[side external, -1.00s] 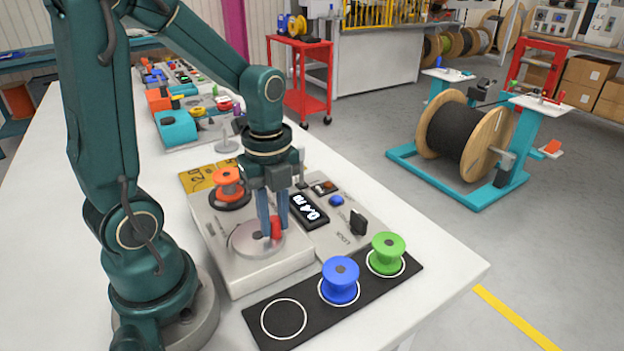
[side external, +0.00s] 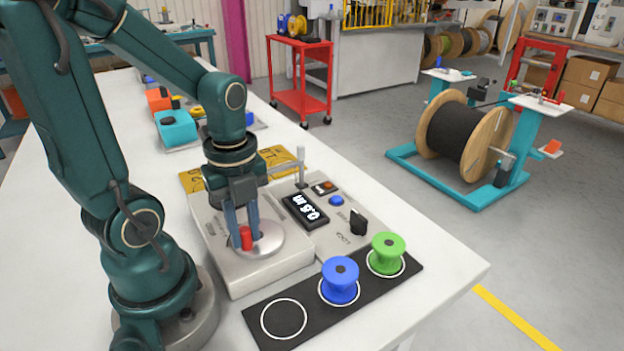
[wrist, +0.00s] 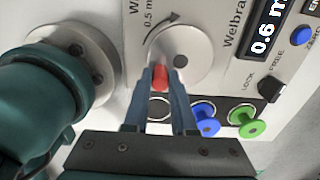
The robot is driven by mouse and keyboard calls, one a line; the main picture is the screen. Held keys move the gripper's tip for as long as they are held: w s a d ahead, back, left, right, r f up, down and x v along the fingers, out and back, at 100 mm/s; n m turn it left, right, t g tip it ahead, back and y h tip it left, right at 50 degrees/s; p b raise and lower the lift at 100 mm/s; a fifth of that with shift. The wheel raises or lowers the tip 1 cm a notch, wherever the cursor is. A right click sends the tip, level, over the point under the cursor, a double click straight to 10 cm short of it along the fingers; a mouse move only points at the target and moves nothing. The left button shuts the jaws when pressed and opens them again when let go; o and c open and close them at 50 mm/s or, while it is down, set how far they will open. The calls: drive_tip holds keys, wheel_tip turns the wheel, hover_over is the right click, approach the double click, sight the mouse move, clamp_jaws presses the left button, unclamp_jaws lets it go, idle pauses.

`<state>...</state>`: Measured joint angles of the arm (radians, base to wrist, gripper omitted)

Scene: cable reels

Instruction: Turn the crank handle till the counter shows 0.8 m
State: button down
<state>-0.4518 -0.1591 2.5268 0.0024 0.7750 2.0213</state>
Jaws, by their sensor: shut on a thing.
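The crank is a round silver disc (side external: 270,240) on top of a pale winder box (side external: 262,268), with an upright red handle (side external: 246,237) near its edge. My gripper (side external: 243,241) is shut on the red handle, one finger on each side. In the wrist view, the handle (wrist: 160,77) shows between my fingertips (wrist: 161,88) at the disc's lower left edge. The counter (side external: 306,211) is a black display with white digits; in the wrist view it (wrist: 267,27) reads 0.6 m. A curved arrow is printed beside the disc.
A black lock/free knob (side external: 358,222) and a blue button (side external: 336,201) are beside the counter. Blue (side external: 340,280) and green (side external: 387,254) spools stand on a black strip (side external: 262,337) with one empty ring. A thin upright post (side external: 301,168) stands behind the counter.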

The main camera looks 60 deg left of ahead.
drive_tip(key=shift+s+a, duration=0.2)
drive_tip(key=shift+a, duration=0.65)
drive_tip(key=shift+w+a, duration=0.25)
drive_tip(key=shift+a, duration=0.45)
drive_tip(key=shift+w+a, duration=0.5)
drive_tip(key=shift+w, duration=0.05)
drive_tip(key=shift+w+a, duration=0.15)
drive_tip(key=shift+w, duration=0.75)
drive_tip(key=shift+w+d, duration=0.25)
drive_tip(key=shift+w, duration=0.45)
drive_tip(key=c, duration=0.8)
unclamp_jaws()
drive_tip(key=shift+s, duration=0.1)
drive_tip(key=shift+o, duration=0.2)
wheel_tip(320, 180, up, 7)
